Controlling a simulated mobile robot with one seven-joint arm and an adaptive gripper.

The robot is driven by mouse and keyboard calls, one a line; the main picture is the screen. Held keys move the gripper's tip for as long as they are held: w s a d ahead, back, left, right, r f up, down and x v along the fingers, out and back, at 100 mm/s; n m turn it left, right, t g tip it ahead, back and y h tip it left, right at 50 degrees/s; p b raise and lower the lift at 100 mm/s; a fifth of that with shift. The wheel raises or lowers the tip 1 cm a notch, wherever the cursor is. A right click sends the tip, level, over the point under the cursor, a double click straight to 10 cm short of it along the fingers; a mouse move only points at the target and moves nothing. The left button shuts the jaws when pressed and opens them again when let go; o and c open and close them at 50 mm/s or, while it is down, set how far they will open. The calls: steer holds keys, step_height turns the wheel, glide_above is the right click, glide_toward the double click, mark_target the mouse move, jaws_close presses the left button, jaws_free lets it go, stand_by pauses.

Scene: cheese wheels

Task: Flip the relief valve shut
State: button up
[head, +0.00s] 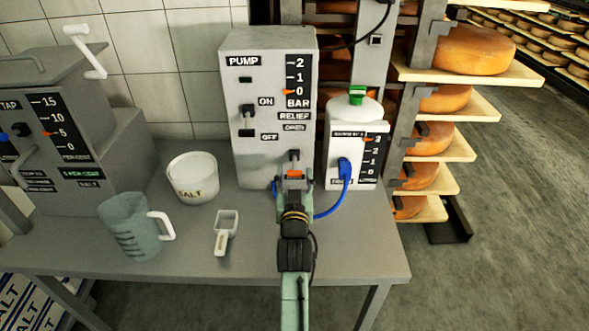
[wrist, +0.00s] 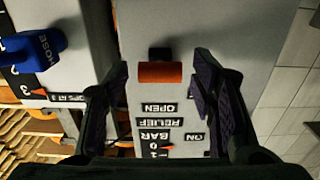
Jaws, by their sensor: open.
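The grey pump box (head: 262,160) stands on the table, with labels RELIEF and OPEN on its face. The relief valve, a short orange handle on a black mount (head: 294,174), sits low on that face, below the OPEN label. In the wrist view, which shows the labels upside down, the orange handle (wrist: 160,72) lies crosswise between the fingers. My gripper (head: 294,182) is at the pump's lower front. In the wrist view my gripper (wrist: 160,82) is open around the handle, with a gap on each side. The fingers partly hide the handle in the head view.
A white canister (head: 341,135) with a blue hose (head: 330,212) stands close right of the pump. A salt tub (head: 192,180), a scoop (head: 226,230) and a jug (head: 131,228) stand left on the table (head: 365,250). Cheese shelves (head: 480,75) rise behind at right.

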steer(key=shift+w, duration=0.8)
steer(key=shift+c, duration=0.3)
steer(key=c, duration=1.1)
steer(key=f+t+b, duration=0.1)
steer(key=b, duration=0.4)
steer(key=shift+w+f, duration=0.1)
steer(key=shift+f, duration=0.2)
steer(key=b, duration=0.2)
steer(key=t+b, duration=0.1)
steer(key=shift+w+f+t+b, duration=0.15)
steer(key=shift+t+b, duration=0.15)
steer(key=shift+b, duration=0.45)
steer(key=shift+r, duration=0.3)
